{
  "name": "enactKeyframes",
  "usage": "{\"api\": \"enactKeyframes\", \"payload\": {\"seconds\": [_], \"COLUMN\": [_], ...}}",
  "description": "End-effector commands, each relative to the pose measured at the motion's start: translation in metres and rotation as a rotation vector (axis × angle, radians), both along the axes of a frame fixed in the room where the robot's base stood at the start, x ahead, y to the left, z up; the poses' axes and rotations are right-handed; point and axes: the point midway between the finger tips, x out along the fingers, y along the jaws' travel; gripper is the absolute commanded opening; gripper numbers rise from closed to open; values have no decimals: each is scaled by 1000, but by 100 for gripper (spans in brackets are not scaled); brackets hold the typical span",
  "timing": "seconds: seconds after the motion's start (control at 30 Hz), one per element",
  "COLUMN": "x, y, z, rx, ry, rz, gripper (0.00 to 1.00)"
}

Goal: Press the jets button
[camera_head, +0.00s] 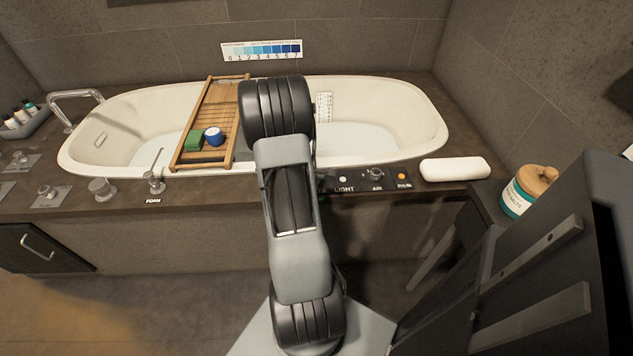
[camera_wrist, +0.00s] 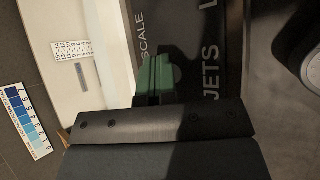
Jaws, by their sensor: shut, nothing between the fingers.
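The control panel (camera_head: 358,184) shows LIGHT and AIR labels and an orange button (camera_head: 402,177). A white roll (camera_head: 454,169) lies to its right, near a salts jar (camera_head: 527,190). A wooden tray (camera_head: 219,92) spans the bathtub (camera_head: 415,105).

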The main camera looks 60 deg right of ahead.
Motion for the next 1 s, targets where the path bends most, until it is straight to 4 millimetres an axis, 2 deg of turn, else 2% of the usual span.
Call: {"api": "enactKeyframes", "payload": {"seconds": [0.37,0.77,1.0], "x": [0,0,0], "y": [0,0,0], "z": [15,16,30], "rx": [1,0,0], "ry": [0,0,-1], "rz": [-1,0,-1], "gripper": [0,0,0]}}
